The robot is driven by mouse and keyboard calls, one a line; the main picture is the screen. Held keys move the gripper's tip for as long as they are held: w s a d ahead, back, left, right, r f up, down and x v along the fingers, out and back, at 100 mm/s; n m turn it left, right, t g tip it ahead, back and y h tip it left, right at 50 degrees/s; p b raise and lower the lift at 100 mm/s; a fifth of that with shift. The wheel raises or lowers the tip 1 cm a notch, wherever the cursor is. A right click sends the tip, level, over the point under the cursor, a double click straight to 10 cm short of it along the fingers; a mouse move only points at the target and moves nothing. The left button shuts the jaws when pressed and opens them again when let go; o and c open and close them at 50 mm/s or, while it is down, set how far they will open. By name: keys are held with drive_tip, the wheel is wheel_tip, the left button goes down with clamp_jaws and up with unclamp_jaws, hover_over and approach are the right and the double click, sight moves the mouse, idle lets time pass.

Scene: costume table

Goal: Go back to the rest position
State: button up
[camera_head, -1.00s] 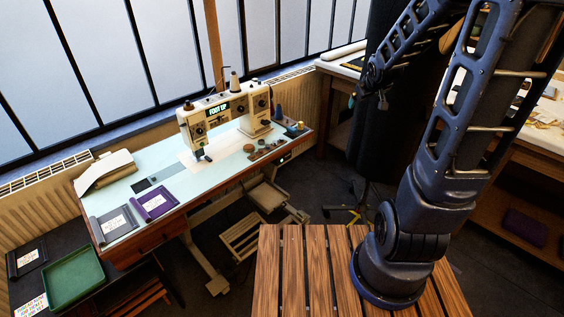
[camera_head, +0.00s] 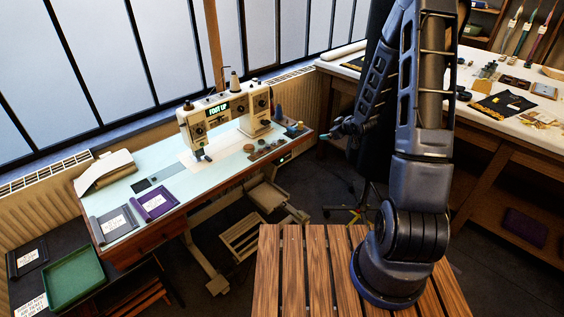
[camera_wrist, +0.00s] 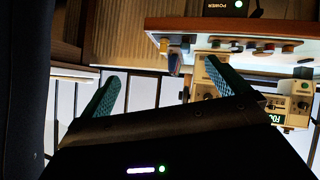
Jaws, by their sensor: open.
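My arm (camera_head: 424,110) rises from the slatted wooden platform and folds over, its forearm hanging down in front of the dark upright form. My gripper (camera_head: 338,133) is partly visible at the forearm's lower end, right of the sewing table and in the air. In the wrist view my gripper (camera_wrist: 160,78) shows two green-grey fingers spread wide apart with nothing between them. The wrist view is upside down and shows the sewing machine (camera_wrist: 292,105) beyond the fingers.
The sewing machine (camera_head: 222,112) stands on the pale sewing table (camera_head: 180,182), with a purple tray (camera_head: 153,203) and spools on it. A green tray (camera_head: 73,278) lies lower left. A white-topped workbench (camera_head: 490,97) with several tools stands right. The slatted platform (camera_head: 300,270) is bare in front.

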drive_tip(key=s+a+f+t+y, duration=0.1)
drive_tip(key=s+a+f+y, duration=0.2)
drive_tip(key=f, duration=0.4)
drive_tip(key=s+a+f+t+y, duration=0.1)
drive_tip(key=s+a+f+y, duration=0.15)
drive_tip(key=f, duration=0.55)
drive_tip(key=s+a+f+t+y, duration=0.1)
drive_tip(key=s+a+f+y, duration=0.2)
drive_tip(key=f, duration=0.4)
drive_tip(key=x, duration=0.9)
drive_tip(key=shift+a+f+m+h, duration=0.2)
drive_tip(key=shift+a+m+h, duration=0.1)
drive_tip(key=shift+a+h, duration=0.1)
drive_tip(key=shift+s, duration=0.15)
